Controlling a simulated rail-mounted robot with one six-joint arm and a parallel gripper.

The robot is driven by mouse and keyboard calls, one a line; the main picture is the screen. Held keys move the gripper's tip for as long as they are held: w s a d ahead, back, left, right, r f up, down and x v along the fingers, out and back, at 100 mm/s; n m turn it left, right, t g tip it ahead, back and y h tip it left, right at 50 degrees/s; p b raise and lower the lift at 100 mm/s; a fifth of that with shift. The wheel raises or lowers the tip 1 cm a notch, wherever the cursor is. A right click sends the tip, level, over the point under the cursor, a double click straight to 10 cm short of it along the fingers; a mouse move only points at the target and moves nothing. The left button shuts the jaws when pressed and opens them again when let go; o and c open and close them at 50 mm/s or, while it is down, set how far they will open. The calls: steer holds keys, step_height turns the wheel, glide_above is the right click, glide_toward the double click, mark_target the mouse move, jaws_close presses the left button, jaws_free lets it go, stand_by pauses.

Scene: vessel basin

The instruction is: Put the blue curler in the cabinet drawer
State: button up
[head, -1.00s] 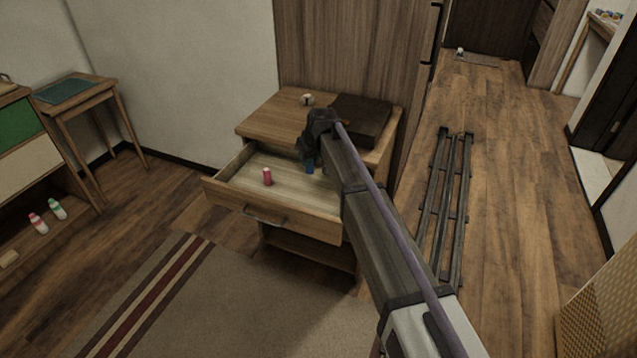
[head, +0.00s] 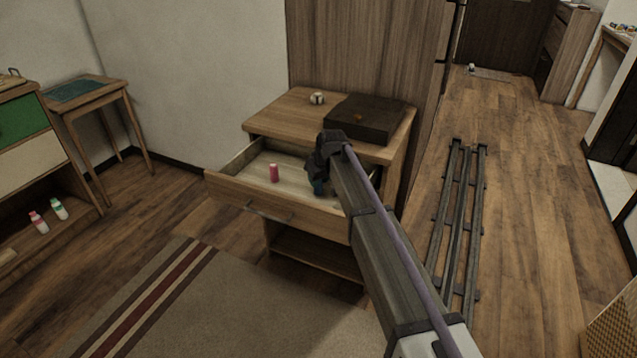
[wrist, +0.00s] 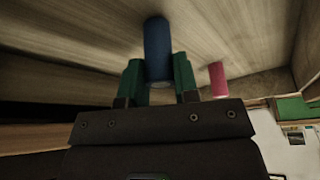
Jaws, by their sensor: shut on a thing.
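The blue curler (wrist: 158,48) is between the green fingers of my gripper (wrist: 158,75) in the wrist view, and the gripper is shut on it. In the head view the blue curler (head: 319,187) shows as a small dark blue shape below my gripper (head: 321,178), mostly hidden by it. The cabinet drawer (head: 240,195) is pulled open, and the gripper is over its right part. The curler's end is at or close to the drawer floor; I cannot tell whether it touches.
A pink curler (head: 274,173) stands in the drawer, left of my gripper; it also shows in the wrist view (wrist: 217,78). A dark box (head: 365,118) and a small white item (head: 317,98) are on the cabinet top. The drawer's left part has free room.

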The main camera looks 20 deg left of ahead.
steer(key=shift+f, duration=0.15)
steer(key=o, duration=0.9)
steer(key=shift+r+p, duration=0.35)
steer(key=shift+r, duration=0.15)
steer(key=p+v, duration=1)
steer(key=v, duration=0.1)
steer(key=s+d+m+g+h, duration=0.1)
steer(key=s+d+m, duration=0.35)
steer(key=d, duration=1.05)
steer(key=s+d+m+h, duration=0.1)
steer(key=s+d, duration=0.7)
steer(key=d, duration=0.6)
steer(key=s+d+f+m+g+h, duration=0.1)
steer(key=s+d+m, duration=0.4)
steer(key=s+d, duration=0.9)
steer(key=shift+d+g+h, duration=0.15)
steer(key=shift+g+h, duration=0.15)
steer(key=shift+g, duration=0.1)
